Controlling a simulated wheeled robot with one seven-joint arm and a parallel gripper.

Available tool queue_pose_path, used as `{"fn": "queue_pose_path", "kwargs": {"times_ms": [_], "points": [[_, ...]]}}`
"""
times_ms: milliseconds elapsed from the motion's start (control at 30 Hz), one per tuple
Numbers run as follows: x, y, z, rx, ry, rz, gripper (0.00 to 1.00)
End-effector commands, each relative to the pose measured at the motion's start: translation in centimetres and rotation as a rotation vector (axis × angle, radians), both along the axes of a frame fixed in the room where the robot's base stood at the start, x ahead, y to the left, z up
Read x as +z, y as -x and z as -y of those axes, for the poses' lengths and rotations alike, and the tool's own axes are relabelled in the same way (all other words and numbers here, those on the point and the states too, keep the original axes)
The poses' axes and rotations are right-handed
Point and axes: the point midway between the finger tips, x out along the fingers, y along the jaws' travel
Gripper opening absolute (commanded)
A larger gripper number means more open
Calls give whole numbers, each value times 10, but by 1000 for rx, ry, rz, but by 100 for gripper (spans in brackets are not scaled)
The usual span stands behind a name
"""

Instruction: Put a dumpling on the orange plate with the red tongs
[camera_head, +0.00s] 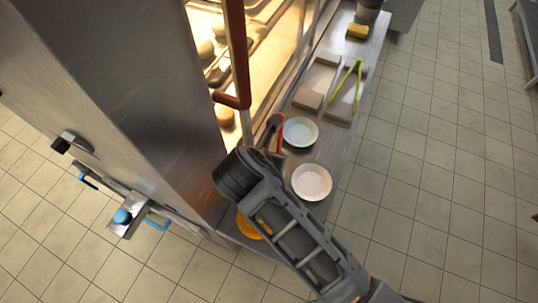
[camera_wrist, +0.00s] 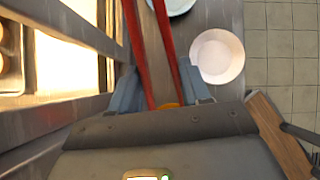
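My gripper (camera_wrist: 160,90) has its two blue-grey fingers on either side of the red tongs (camera_wrist: 138,45), and it appears shut on them. The tongs' two arms run away from the gripper, apart from each other. In the head view a short part of the red tongs (camera_head: 281,135) shows beside the lit cabinet; my arm hides the rest. The orange plate (camera_head: 247,226) lies on the counter's near end, partly hidden by my arm. Pale round dumplings (camera_head: 205,48) sit inside the lit cabinet, and another (camera_head: 224,116) is lower down. No dumpling is visible between the tongs.
The steel cabinet (camera_head: 110,90) has a red-brown handle (camera_head: 240,60). On the counter are a pale blue plate (camera_head: 300,131), a white plate (camera_head: 312,181), yellow-green tongs (camera_head: 347,88) on boards, and a yellow sponge (camera_head: 358,31). Tiled floor (camera_head: 430,150) is clear on the right.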

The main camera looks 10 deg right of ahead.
Motion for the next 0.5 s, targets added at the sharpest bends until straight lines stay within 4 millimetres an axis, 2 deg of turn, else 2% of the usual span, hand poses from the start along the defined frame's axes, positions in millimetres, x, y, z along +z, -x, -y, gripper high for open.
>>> {"fn": "queue_pose_path", "kwargs": {"times_ms": [500], "points": [[0, 0, 0, 0, 0, 0, 47]]}}
